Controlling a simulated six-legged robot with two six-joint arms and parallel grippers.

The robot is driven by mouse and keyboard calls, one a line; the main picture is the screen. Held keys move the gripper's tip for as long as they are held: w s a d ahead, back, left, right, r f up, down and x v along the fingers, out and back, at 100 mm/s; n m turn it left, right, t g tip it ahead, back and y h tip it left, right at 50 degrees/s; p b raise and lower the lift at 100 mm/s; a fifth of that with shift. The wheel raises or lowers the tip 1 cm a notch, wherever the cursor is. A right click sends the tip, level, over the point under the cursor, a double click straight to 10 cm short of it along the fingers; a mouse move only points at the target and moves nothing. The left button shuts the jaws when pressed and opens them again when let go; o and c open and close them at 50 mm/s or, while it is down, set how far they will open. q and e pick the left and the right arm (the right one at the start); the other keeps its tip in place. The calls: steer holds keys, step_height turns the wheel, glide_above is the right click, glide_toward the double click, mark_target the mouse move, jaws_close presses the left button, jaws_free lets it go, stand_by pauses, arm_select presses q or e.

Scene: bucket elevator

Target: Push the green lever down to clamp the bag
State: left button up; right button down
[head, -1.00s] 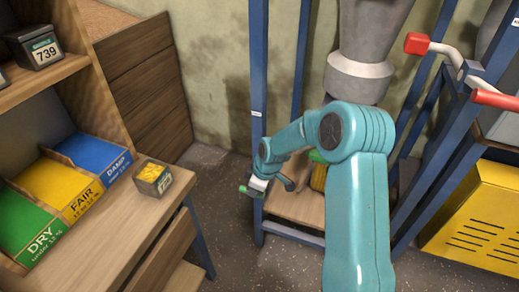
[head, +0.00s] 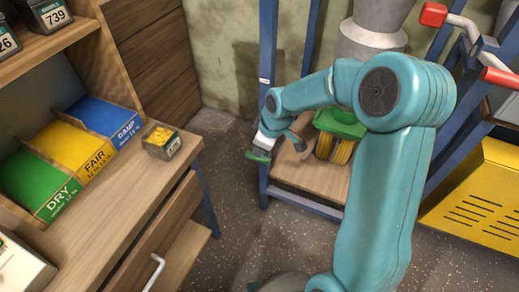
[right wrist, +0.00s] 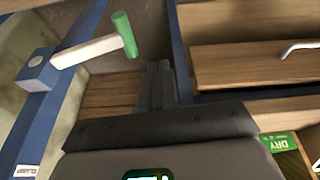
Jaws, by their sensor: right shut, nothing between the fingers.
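The lever shows in the right wrist view as a pale bar with a green handle (right wrist: 125,34), fixed to a blue post by a blue block. In the head view the green handle (head: 258,156) sits low on the left post of the blue frame. My right gripper (right wrist: 158,75) is shut and empty. In the right wrist view its dark fingers lie to the right of and below the green handle, apart from it in the picture. In the head view its wrist is just above the lever, and its fingertips are hard to make out. I cannot identify the bag. My left gripper is not in view.
A green and yellow object (head: 340,124) sits on a wooden platform inside the blue frame (head: 267,70), under a grey spout (head: 368,38). A wooden bench with DRY, FAIR and DAMP bins (head: 80,155) stands left. A yellow vented box (head: 480,195) stands right. Floor between is clear.

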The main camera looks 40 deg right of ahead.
steer(key=shift+s+a+r, duration=0.3)
steer(key=shift+s+r, duration=0.05)
steer(key=shift+r, duration=0.25)
steer(key=shift+s+a+r, duration=0.25)
steer(key=shift+s+r, duration=0.1)
steer(key=shift+r, duration=0.2)
steer(key=shift+s+r, duration=0.1)
steer(key=shift+s, duration=0.05)
